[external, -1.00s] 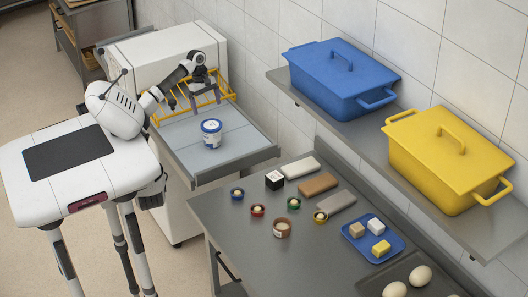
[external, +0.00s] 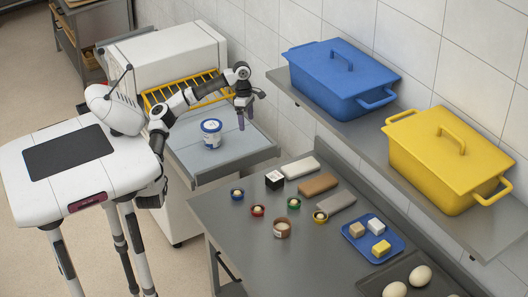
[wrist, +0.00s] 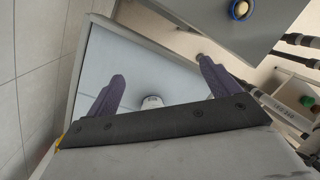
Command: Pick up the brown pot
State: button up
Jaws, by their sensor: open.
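The brown pot (external: 282,229) is a small round pot with something pale in or on it. It stands upright on the grey table near its front left part, in the external view. I cannot make it out in the wrist view. My gripper (external: 243,115) hangs over the back right of the light ledge before the white oven, well behind and above the pot. Its two dark purple fingers are apart with nothing between them, as the wrist view (wrist: 162,85) shows.
A blue-and-white tub (external: 211,133) stands on the ledge. Around the pot are small bowls, such as a blue one (external: 237,194) and a red one (external: 257,211). Blocks and a blue tray (external: 355,245) lie to the right. A shelf holds blue (external: 335,85) and yellow (external: 440,165) lidded boxes.

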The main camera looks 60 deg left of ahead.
jog(key=w+d+n, duration=0.2)
jog(key=d+n, duration=0.2)
jog(key=d, duration=0.9)
jog(key=n+y+p, duration=0.2)
jog(key=n, duration=1)
send_over(282, 224)
notch_tip(282, 224, down, 10)
jog(key=shift+w+d+f, duration=0.1)
jog(key=shift+w+f, duration=0.05)
jog(key=shift+f, duration=0.1)
jog(key=shift+f+p, duration=1)
jog(key=shift+f, duration=1.75)
jog(key=c, duration=1.2)
